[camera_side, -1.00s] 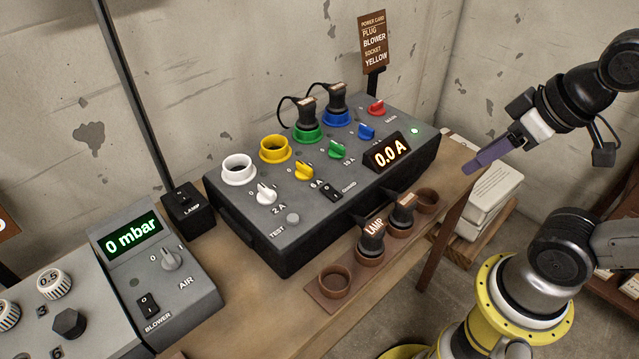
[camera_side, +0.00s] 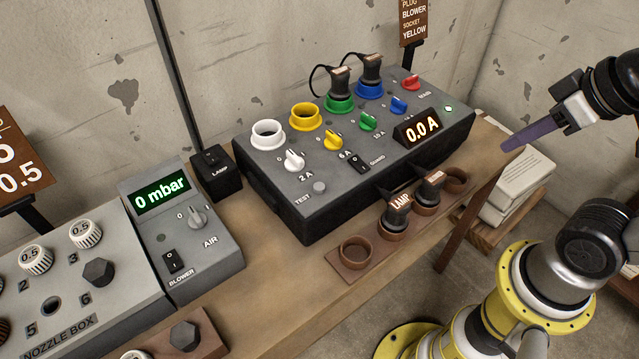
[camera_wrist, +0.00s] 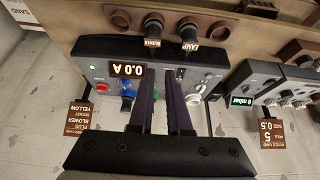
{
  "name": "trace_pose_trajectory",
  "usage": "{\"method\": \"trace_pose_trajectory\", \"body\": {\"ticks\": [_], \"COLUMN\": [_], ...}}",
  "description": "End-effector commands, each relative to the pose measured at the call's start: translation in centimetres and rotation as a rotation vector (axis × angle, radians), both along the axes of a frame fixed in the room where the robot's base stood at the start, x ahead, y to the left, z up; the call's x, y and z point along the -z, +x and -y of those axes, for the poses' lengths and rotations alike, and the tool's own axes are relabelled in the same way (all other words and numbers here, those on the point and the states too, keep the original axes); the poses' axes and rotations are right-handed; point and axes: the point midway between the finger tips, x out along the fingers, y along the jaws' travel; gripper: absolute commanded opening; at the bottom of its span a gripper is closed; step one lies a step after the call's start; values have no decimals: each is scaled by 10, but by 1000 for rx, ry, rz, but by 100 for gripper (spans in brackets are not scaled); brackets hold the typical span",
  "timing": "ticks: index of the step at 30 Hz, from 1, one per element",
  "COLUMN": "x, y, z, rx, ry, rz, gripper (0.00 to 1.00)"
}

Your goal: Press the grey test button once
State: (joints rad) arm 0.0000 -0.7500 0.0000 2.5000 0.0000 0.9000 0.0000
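The grey test button (camera_side: 319,187) is a small round cap on the near left corner of the grey socket box (camera_side: 290,205), beside the label TEST. In the side view my gripper (camera_side: 505,148) is in the air to the right of the box, apart from the button. In the wrist view the two purple fingers of my gripper (camera_wrist: 160,82) are apart, with a narrow gap and nothing held between them. The box's display (camera_side: 422,128) reads 0.0 A, and a green light (camera_side: 449,108) is lit.
Sockets and coloured knobs stand on the box; plugs fill the green and blue sockets. A wooden holder (camera_side: 356,258) with a LAMP plug (camera_side: 397,211) lies in front. Left are a lamp switch (camera_side: 215,174) and a blower unit (camera_side: 215,254) reading 0 mbar.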

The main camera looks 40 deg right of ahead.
Motion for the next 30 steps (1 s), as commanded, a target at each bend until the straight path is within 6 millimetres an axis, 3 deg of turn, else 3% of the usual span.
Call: {"method": "trace_pose_trajectory", "body": {"ticks": [2,30], "x": [0,0], "y": [0,0], "z": [0,0], "rx": [0,0], "ry": [0,0], "rz": [0,0], "gripper": [0,0]}}
